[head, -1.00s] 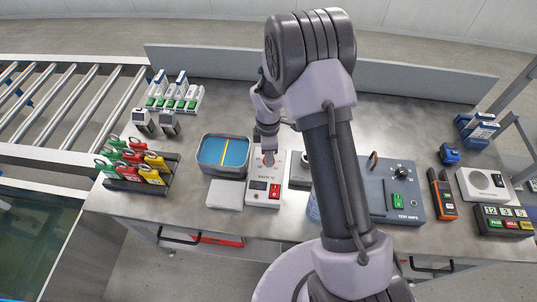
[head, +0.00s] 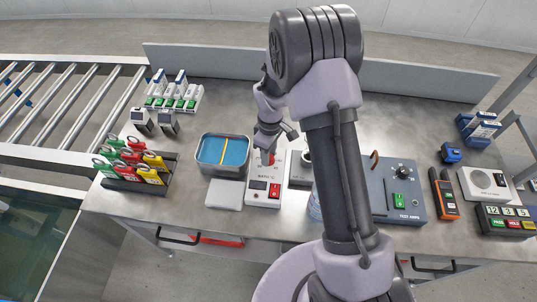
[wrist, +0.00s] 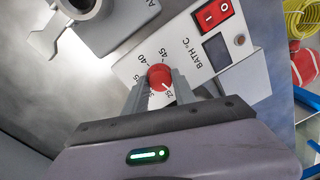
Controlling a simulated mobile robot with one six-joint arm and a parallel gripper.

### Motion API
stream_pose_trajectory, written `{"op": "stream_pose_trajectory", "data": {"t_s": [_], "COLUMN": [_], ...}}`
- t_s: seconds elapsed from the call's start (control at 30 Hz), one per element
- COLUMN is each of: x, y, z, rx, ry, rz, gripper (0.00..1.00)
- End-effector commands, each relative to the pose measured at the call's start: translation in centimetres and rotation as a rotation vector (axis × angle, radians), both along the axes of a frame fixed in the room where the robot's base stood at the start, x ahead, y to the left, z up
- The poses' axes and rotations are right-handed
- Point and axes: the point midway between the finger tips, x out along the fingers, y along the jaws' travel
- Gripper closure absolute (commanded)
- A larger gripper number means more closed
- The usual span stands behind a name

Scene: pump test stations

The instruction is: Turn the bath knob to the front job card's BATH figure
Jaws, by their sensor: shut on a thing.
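The red bath knob (wrist: 160,77) sits on the white BATH °C panel (wrist: 188,62) in the wrist view. Printed figures 25, 40 and 45 show around it. A pale mark on the knob faces toward the 25 side, partly hidden by the jaws. My gripper (wrist: 160,88) is shut on the knob, one finger on each side. In the head view my gripper (head: 268,148) is over the top of the white bath unit (head: 263,196). The unit's small display (wrist: 217,52) is dark and shows no readable figure. I cannot read a job card in either view.
A blue-filled basin (head: 223,153) stands left of the bath unit, with a pale pad (head: 225,193) before it. A grey TEST AMPS box (head: 405,190) stands to the right. The back middle is clear.

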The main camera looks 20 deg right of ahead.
Motion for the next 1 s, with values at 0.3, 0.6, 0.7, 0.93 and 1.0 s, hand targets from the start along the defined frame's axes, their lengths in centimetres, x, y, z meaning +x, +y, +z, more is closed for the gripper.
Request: {"op": "stream_pose_trajectory", "data": {"t_s": [0.3,0.6,0.7,0.93,1.0], "x": [0.01,-0.02,-0.01,-0.08,-0.09], "y": [-0.07,-0.12,-0.13,-0.15,-0.15], "z": [-0.05,-0.06,-0.06,-0.06,-0.05], "rx": [0.000,0.000,0.000,0.000,0.000], "ry": [-0.001,-0.002,-0.002,-0.001,-0.001], "rz": [-0.296,-0.581,-0.675,-0.890,-0.951], "gripper": [1.00,1.00,1.00,1.00,1.00]}}
